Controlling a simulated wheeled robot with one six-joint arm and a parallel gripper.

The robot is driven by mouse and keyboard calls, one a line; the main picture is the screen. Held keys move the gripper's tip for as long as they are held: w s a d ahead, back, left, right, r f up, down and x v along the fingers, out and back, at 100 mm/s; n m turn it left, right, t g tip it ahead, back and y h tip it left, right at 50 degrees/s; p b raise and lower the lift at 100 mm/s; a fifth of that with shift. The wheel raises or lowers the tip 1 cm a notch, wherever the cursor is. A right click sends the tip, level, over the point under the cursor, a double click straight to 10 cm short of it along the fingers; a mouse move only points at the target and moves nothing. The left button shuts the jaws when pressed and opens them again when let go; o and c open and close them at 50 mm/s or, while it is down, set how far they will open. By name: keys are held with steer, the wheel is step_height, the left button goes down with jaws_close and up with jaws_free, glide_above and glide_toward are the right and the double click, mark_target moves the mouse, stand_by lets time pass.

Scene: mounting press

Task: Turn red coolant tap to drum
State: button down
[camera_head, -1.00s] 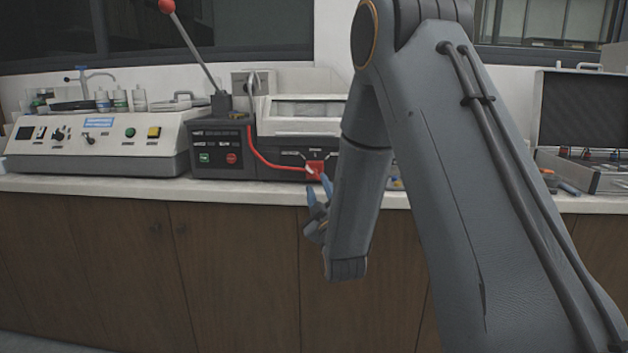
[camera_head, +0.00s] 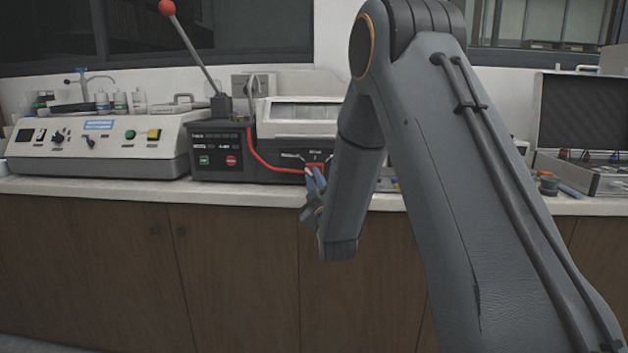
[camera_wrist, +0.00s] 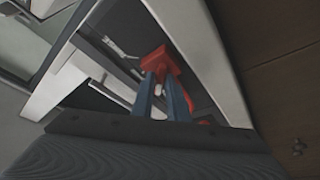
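The red coolant tap (camera_head: 315,167) sits low on the front of the dark press unit (camera_head: 215,168), at the end of a red hose. It also shows in the wrist view (camera_wrist: 161,61). My gripper (camera_head: 313,178) is in front of the tap, and its blue fingers cover part of it in the head view. In the wrist view my gripper (camera_wrist: 161,82) has its two fingertips apart, close to the tap. A small pale piece, perhaps the tap's lever, shows between the fingers. I cannot tell if the fingers touch it.
The red hose (camera_head: 265,160) curves along the press front. A long lever with a red knob (camera_head: 167,7) rises above it. A beige control box (camera_head: 95,145) stands left, an open case (camera_head: 585,140) right. The counter's front edge (camera_head: 240,192) is just below the tap.

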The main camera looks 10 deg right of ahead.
steer(key=shift+f+m+b, duration=0.1)
steer(key=shift+m+b, duration=0.2)
steer(key=shift+m, duration=0.1)
steer(key=m+h+b, duration=0.1)
steer(key=m, duration=0.1)
steer(key=m+h+b, duration=0.1)
steer(key=m, duration=0.1)
steer(key=shift+a+f+m+t, duration=0.1)
steer(key=shift+a+m+t, duration=0.05)
steer(key=shift+m+t, duration=0.2)
steer(key=shift+m+h+b, duration=0.55)
steer(key=shift+m+h, duration=0.4)
steer(key=shift+m, duration=0.75)
steer(key=shift+m+h+b, duration=0.55)
steer(key=shift+m+h, duration=0.4)
steer(key=shift+m, duration=1)
steer(key=c, duration=1.7)
jaws_free()
steer(key=v, duration=0.7)
steer(key=shift+s+a, duration=0.3)
steer(key=shift+s, duration=0.05)
